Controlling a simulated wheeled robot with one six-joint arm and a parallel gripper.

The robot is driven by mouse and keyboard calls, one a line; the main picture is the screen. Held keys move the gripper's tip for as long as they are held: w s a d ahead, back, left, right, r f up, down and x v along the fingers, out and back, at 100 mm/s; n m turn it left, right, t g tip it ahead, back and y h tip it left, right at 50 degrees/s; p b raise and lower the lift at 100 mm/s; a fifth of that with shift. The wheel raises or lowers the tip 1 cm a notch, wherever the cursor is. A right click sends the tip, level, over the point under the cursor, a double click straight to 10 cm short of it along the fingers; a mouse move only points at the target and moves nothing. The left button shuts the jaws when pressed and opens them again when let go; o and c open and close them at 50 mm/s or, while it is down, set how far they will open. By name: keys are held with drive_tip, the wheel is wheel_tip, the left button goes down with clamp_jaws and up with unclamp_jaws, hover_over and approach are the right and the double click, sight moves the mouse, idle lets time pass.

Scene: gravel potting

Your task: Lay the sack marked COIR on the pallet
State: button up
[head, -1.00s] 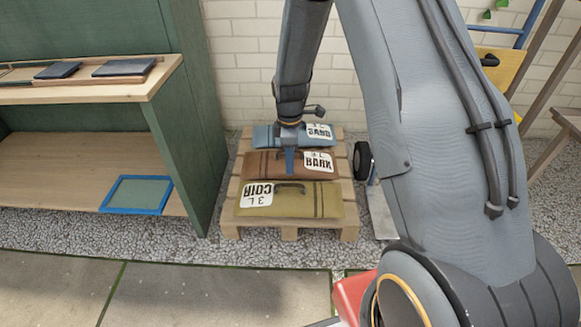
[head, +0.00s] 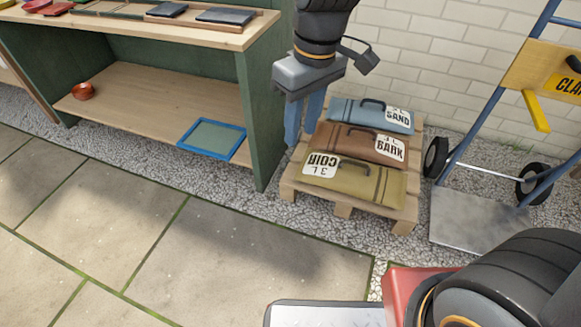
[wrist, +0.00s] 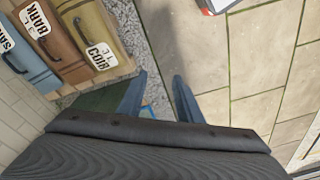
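The olive sack marked COIR (head: 352,182) lies flat at the front of the wooden pallet (head: 345,208), its handle up. It also shows in the wrist view (wrist: 84,24). The brown BARK sack (head: 350,143) lies behind it, and the blue SAND sack (head: 358,116) is at the back. My gripper (head: 304,122) is raised, left of the sacks in the head view. In the wrist view its two blue fingers (wrist: 159,95) stand apart with nothing between them. None of the sacks is held.
A green shelf unit (head: 262,110) stands close to the pallet's left, with a blue-framed sieve (head: 212,139) on its lower board. A blue hand truck (head: 480,130) with a metal plate stands to the right. A brick wall is behind. Paving at the front left is clear.

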drive_tip(key=s+a+r+m, duration=0.1)
drive_tip(key=s+r, duration=0.3)
drive_tip(key=s, duration=1.1)
drive_tip(key=shift+a+r+m+y, duration=0.15)
drive_tip(key=shift+a+m+y, duration=0.15)
drive_tip(key=shift+m, duration=0.5)
drive_tip(key=d+r+m+h+p, duration=0.1)
drive_tip(key=d+r+m+p, duration=0.2)
drive_tip(key=d+r+p, duration=0.7)
drive_tip(key=d+r+m+p, duration=0.3)
drive_tip(key=d+r+p, duration=0.7)
drive_tip(key=r+p, duration=0.7)
drive_tip(key=p, duration=1)
drive_tip(key=shift+d+r+h, duration=0.35)
drive_tip(key=shift+r+h, duration=0.05)
